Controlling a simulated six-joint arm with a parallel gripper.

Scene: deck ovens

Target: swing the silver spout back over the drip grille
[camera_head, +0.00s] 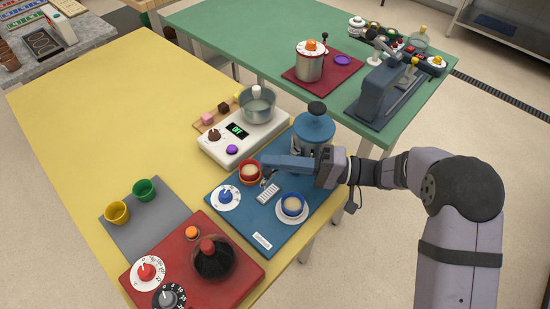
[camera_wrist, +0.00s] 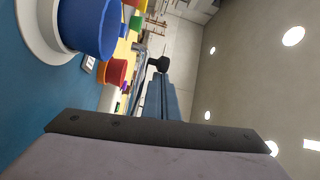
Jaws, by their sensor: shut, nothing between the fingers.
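The pale grille lies on the blue board (camera_head: 236,215), between the red cup and a blue cup (camera_head: 292,205) on a white saucer. The wrist view shows the blue cup (camera_wrist: 92,25) close by and the red cup (camera_wrist: 113,72) beyond.
A blue canister (camera_head: 314,131) with a black knob stands behind my gripper. A white dial (camera_head: 226,197) sits at the board's left. A red board (camera_head: 230,275) with a dark pot is nearer, and a white scale (camera_head: 241,138) is behind.

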